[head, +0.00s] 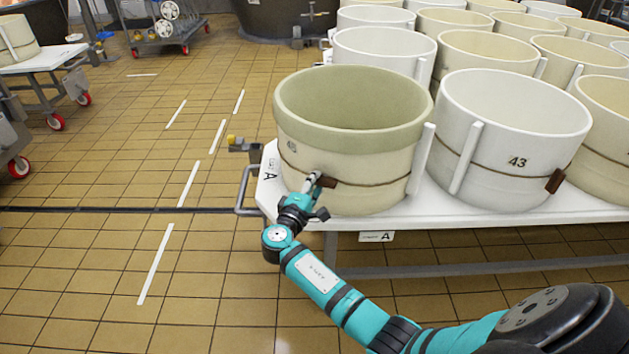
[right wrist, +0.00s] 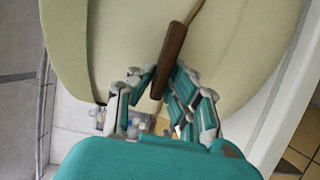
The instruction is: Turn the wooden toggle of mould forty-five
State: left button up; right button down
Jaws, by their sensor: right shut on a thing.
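The cream mould (head: 350,150) with a greenish rim band stands at the table's near left corner. Its number (head: 291,146) is small and looks like 45. A cord runs around it to a dark brown wooden toggle (head: 328,181) on its near side. My right gripper (head: 315,180) is at the toggle, against the mould's wall. In the right wrist view, its fingers (right wrist: 160,88) are shut on the lower end of the toggle (right wrist: 174,46), which lies at a slant with the cord leaving its upper end. My left gripper is not in view.
A white mould marked 43 (head: 505,140) stands close on the right, with its own toggle (head: 555,181). Several more moulds fill the white table (head: 470,210) behind. A metal handle rail (head: 244,190) juts out at the table's left end. The tiled floor (head: 100,260) on the left is clear.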

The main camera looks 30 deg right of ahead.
jog(key=c, duration=1.3)
grip_release()
jog(key=shift+c, duration=0.2)
jog(key=shift+a, duration=0.1)
jog(key=v, duration=1.2)
